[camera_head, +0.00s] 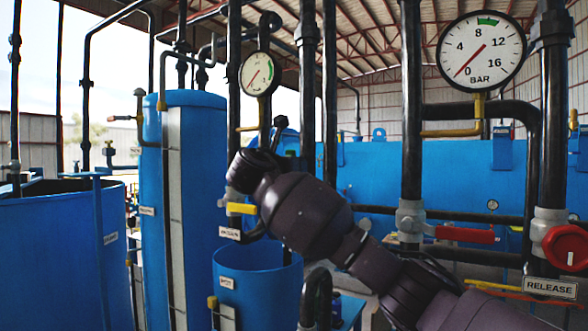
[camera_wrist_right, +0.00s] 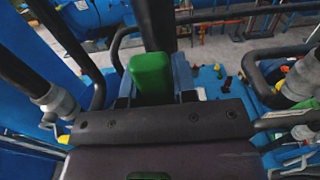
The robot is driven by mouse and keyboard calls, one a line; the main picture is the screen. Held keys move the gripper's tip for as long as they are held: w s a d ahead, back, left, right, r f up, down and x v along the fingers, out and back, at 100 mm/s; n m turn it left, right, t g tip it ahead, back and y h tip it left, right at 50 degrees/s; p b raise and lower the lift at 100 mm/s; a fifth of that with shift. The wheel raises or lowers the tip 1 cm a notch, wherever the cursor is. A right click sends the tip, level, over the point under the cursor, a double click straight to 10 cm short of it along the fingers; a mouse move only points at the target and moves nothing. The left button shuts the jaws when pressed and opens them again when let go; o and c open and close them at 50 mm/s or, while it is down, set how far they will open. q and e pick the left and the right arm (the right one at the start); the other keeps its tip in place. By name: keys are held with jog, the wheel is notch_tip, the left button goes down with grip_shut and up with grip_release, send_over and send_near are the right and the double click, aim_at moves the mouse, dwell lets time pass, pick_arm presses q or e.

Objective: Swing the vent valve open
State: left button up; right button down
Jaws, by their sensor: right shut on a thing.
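My right arm reaches in from the lower right of the head view, its wrist in front of the dark pipe below the small gauge. In the right wrist view, my right gripper (camera_wrist_right: 152,84) is shut on a green handle (camera_wrist_right: 151,70). The head view hides this handle and the fingers behind my wrist. I cannot tell from a label which valve is the vent valve. My left gripper is not in view.
A valve with a red lever (camera_head: 464,234) and a round red handle (camera_head: 566,247) above a RELEASE label (camera_head: 550,288) stand at the right. The large gauge (camera_head: 482,51) reads near 0 BAR. Blue tanks (camera_head: 193,200) and dark vertical pipes (camera_head: 411,120) crowd the space around my arm.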

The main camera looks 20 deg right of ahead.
jog(key=c, duration=0.9)
grip_release()
jog(key=shift+w+a, duration=0.1)
jog(key=b+v, duration=0.2)
jog(key=v, duration=0.8)
jog(key=shift+s+a, duration=0.3)
